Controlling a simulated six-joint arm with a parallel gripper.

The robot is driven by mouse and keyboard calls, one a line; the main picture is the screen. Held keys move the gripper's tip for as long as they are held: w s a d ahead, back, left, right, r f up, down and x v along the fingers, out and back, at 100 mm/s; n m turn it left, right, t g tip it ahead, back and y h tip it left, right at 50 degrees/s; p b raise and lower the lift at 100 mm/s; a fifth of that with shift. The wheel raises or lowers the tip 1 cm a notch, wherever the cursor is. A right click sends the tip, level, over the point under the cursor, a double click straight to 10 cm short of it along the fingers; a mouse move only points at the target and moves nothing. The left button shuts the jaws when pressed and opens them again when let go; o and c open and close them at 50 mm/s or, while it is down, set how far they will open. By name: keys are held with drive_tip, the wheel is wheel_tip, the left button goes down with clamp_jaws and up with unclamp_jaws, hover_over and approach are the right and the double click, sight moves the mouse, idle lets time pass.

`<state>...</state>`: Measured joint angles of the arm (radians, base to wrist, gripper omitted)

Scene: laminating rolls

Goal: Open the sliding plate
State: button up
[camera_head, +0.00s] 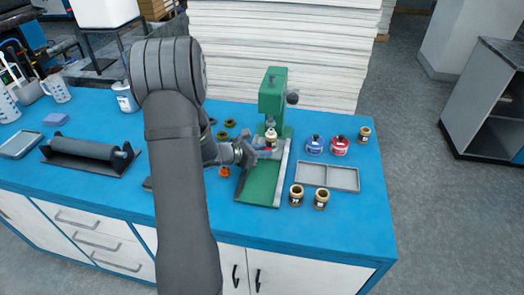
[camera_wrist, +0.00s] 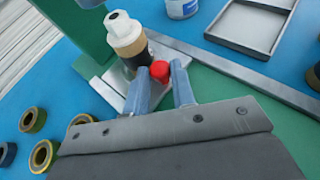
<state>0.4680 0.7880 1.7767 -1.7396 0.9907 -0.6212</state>
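The green press-like device (camera_head: 270,95) stands on the blue bench, with a green base (camera_head: 262,185) between light metal rails. A pale plate (camera_wrist: 108,88) lies under a dark jar with a cream top (camera_wrist: 124,36) at the column's foot. A red knob (camera_wrist: 160,71) shows at the near edge of this plate. My gripper (camera_head: 264,152) is low over the base, reaching in from the left. In the wrist view its two fingers (camera_wrist: 160,80) stand apart, one on each side of the red knob. I cannot tell whether they press on it.
A grey tray (camera_head: 328,177) lies right of the device. A blue bottle (camera_head: 314,145) and a red bottle (camera_head: 339,146) stand behind it. Two small jars (camera_head: 296,195) are in front. Several tape rolls (camera_wrist: 43,156) lie left of the device. A dark roller (camera_head: 85,148) sits farther left.

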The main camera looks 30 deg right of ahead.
clamp_jaws()
drive_tip(key=s+a, duration=1.2)
drive_tip(key=o, duration=0.8)
unclamp_jaws()
drive_tip(key=v, duration=1.7)
drive_tip(key=shift+a+r, duration=0.15)
drive_tip(key=x, duration=1.7)
drive_tip(key=shift+a, duration=0.2)
